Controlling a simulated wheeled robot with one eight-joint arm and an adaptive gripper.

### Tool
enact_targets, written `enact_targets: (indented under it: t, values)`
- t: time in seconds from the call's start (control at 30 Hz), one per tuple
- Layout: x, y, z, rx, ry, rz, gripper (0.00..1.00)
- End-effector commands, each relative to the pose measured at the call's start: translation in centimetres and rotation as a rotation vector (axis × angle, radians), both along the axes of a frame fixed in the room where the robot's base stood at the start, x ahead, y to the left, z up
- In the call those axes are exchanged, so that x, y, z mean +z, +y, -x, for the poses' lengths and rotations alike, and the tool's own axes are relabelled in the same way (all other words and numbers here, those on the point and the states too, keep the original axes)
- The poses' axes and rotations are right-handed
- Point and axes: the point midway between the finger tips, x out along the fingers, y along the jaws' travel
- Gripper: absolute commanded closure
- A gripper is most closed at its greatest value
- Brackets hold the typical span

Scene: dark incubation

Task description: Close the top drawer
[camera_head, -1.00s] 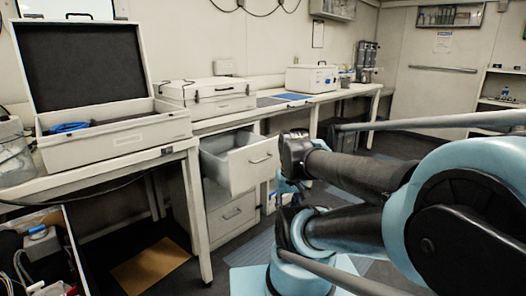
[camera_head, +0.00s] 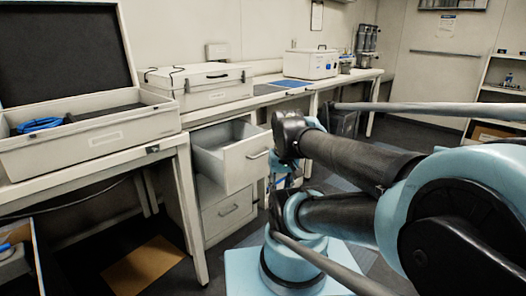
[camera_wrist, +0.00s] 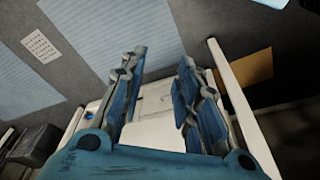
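The top drawer (camera_head: 247,168) of the white cabinet under the bench is pulled well out, and its grey inside shows. Its bar handle (camera_head: 258,155) is on the front face. My gripper (camera_wrist: 160,64) is open in the wrist view, with two blue jointed fingers apart and nothing between them. Beyond the fingers is a pale surface (camera_wrist: 155,103), apparently part of the cabinet; I cannot tell which part. In the head view my arm stands just right of the drawer front and hides most of the gripper. I cannot tell whether they touch.
The lower drawer (camera_head: 228,212) is shut. An open case (camera_head: 100,132) with blue cable stands on the left bench, beside a closed white case (camera_head: 200,84). A brown mat (camera_head: 143,264) lies on the floor, also in the wrist view (camera_wrist: 252,70). The bench leg (camera_head: 195,225) is close left of the cabinet.

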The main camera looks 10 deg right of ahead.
Motion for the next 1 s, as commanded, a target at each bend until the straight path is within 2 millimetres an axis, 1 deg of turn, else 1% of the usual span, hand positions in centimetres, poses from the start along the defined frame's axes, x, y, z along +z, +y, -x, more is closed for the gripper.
enact_targets:
  t: [0.03, 0.17, 0.3, 0.37, 0.5, 0.67, 0.8, 0.9, 1.0]
  values:
    - [0.9, 0.0, -0.9, -0.021, 0.002, -0.006, 0.70]
    - [3.6, 0.0, -3.4, -0.113, 0.007, -0.035, 0.70]
    - [6.6, 0.0, -7.0, -0.229, 0.016, -0.070, 0.70]
    - [7.8, 0.0, -8.5, -0.279, 0.021, -0.085, 0.70]
    - [10.2, -0.2, -12.5, -0.394, 0.032, -0.119, 0.70]
    - [12.4, -0.5, -17.2, -0.526, 0.046, -0.158, 0.70]
    - [13.9, -1.0, -21.6, -0.642, 0.059, -0.190, 0.70]
    - [14.7, -1.3, -24.6, -0.720, 0.069, -0.213, 0.70]
    - [15.2, -1.7, -27.2, -0.789, 0.078, -0.232, 0.70]
